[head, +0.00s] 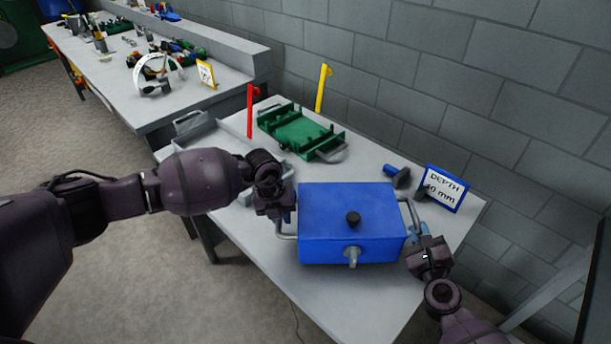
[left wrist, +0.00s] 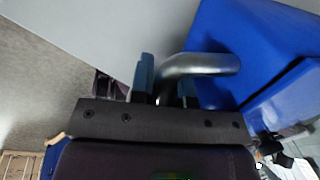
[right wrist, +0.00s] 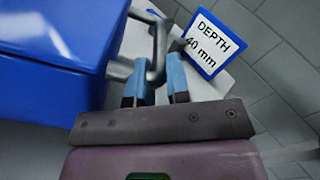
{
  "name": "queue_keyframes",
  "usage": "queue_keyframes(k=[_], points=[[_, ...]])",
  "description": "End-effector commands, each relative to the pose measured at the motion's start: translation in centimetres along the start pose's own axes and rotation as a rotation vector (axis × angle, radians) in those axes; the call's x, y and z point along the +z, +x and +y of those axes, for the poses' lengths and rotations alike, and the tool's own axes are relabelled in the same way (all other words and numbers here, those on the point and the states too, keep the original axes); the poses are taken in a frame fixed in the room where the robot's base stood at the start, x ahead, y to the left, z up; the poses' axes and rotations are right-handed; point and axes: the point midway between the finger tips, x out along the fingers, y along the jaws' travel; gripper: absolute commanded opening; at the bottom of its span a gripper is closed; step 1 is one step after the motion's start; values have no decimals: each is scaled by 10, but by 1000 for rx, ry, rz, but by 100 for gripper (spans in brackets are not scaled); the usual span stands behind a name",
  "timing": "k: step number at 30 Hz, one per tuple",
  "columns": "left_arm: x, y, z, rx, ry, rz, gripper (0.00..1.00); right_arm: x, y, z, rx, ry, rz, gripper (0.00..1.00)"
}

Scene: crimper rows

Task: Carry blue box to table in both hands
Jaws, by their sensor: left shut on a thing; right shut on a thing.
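The blue box (head: 345,215) has a black knob on its lid, a grey latch at its front and a grey handle on each side. In the head view it is over the grey table (head: 250,230); I cannot tell whether it touches the top. My left gripper (head: 285,212) is shut on the box's left handle, which shows in the left wrist view (left wrist: 200,64). My right gripper (head: 418,235) is shut on the right handle, which shows in the right wrist view (right wrist: 138,78). The box also shows in the right wrist view (right wrist: 50,90).
A green tray fixture (head: 300,132) stands behind the box, with a red post (head: 250,110) and a yellow post (head: 321,88). A blue-framed sign reading "DEPTH 40 mm" (head: 444,188) and a blue-and-black tool (head: 397,176) are at the right. A cluttered bench (head: 130,75) is far left.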

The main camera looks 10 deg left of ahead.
Motion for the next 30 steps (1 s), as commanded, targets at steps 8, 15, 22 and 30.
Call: queue_keyframes(k=[8, 15, 22, 30], points=[[1, 5, 1, -2, 0, -2, 0, -2, 2, 2, -3, -2, -5, 0], [1, 12, 2, 0, 0, -2, 0, -8, 2, 6, -3, -2, -7, 0], [1, 19, 3, -2, 0, -2, 0, -15, 2, 10, -3, -2, -6, 0], [0, 23, 5, 1, -1, 0, 42, -19, 0, 13, 0, 1, -1, 42]])
